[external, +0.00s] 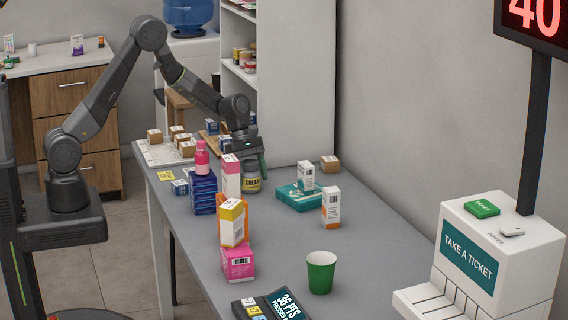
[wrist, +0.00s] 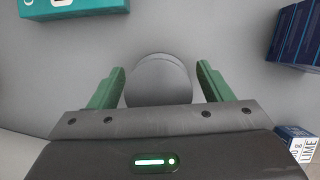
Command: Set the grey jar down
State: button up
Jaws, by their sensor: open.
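The grey jar (external: 252,183) stands upright on the grey counter, with a yellow label reading CREAM. In the wrist view its round grey lid (wrist: 158,82) shows between the two green fingers of my gripper (wrist: 160,66), with a gap on each side. In the external view my gripper (external: 250,155) is at the top of the jar, pointing down. The fingers are open and do not appear to touch the jar. The jar's upper part is partly hidden by my gripper in the external view.
A pink bottle (external: 201,160) tops dark blue boxes (external: 203,193) left of the jar. A tall pink-and-white box (external: 230,178) stands close in front. A teal box (external: 300,197) lies to the right. A green cup (external: 320,273) stands nearer. Counter right of the jar is partly clear.

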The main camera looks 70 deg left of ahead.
jog(key=v, duration=1.1)
jog(key=shift+a+r, duration=0.15)
jog(key=shift+r, duration=0.2)
jog(key=shift+c, duration=0.3)
